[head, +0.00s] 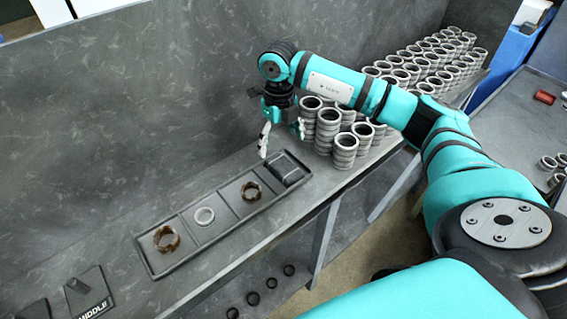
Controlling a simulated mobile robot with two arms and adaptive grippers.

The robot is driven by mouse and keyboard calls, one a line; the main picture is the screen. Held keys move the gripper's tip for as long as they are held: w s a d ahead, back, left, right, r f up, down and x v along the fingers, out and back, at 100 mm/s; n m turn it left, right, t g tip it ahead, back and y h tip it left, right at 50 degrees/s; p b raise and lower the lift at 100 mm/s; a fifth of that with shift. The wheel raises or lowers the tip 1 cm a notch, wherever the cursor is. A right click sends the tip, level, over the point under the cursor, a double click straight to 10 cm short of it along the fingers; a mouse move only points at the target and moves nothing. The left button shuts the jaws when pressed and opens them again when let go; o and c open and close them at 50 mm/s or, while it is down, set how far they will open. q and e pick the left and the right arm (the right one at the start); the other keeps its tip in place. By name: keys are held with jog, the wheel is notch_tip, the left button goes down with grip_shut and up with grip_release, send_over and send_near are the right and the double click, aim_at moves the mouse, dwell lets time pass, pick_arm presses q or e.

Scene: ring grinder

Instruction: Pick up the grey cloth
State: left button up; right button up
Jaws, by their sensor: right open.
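A dark grey folded bundle (288,169), which looks like the grey cloth, lies in the far right compartment of a long dark tray (236,234) on the bench. My right gripper (281,143) points down just above and behind that compartment. Its white fingers are spread apart with nothing seen between them. The gripper looks apart from the cloth, but the exact height gap is hard to tell. My left gripper is not in view.
Stacked metal rings (345,150) stand close right of the gripper. A grey wall (130,110) rises behind the bench. A stand marked MIDDLE (88,295) is at lower left.

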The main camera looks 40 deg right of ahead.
aim_at(280, 162)
notch_tip(280, 162, down, 3)
jog(key=shift+p, duration=0.6)
notch_tip(280, 162, down, 4)
jog(key=shift+r+p, duration=0.2)
jog(key=shift+p, duration=0.7)
jog(key=shift+f, duration=0.5)
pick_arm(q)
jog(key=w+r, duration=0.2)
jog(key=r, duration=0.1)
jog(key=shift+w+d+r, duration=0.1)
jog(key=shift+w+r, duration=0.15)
pick_arm(e)
jog(key=c, duration=1.1)
jog(key=shift+c, duration=0.2)
